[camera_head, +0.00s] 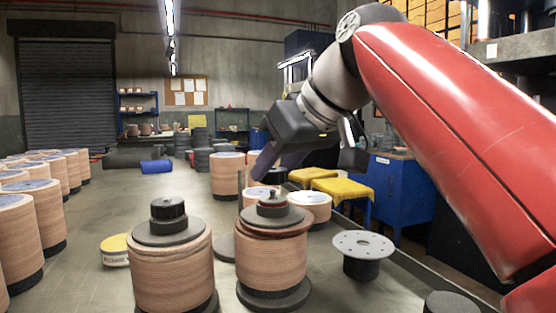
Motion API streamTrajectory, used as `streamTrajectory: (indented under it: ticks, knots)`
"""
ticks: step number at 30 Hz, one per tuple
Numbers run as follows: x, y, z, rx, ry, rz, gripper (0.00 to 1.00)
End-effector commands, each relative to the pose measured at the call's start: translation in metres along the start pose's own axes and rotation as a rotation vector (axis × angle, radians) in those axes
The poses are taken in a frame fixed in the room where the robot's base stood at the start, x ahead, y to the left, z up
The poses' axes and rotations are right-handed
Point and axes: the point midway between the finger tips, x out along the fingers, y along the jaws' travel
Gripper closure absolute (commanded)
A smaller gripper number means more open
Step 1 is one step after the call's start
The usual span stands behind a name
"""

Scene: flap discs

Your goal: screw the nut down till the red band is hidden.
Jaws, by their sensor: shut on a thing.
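Two tall stacks of tan flap discs stand in front of me. The left stack (172,270) has a ribbed black nut (167,207) on its dark top plate. The right stack (271,262) has a grey plate (283,217) with a small dark, domed piece (272,206) on it and a reddish spot at its top. My gripper (268,168) reaches in from the right, above and behind the right stack in the picture. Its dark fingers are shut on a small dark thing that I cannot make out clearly. I cannot tell whether it touches the right stack.
A grey flanged spool (362,247) stands at the right. A low yellow-topped disc (115,247) lies at the left. More tan stacks (48,215) line the left side, and another (227,172) stands behind. Yellow-topped stools (342,189) and a blue cabinet (399,190) are beyond.

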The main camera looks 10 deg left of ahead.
Motion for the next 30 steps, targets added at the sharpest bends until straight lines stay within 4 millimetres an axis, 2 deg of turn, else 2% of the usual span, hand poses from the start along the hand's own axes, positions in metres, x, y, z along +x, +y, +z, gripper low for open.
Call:
streamTrajectory:
  ticks: [30]
  knots:
    - [0.009,0.0,0.01,0.0,0.0,0.0,0.82]
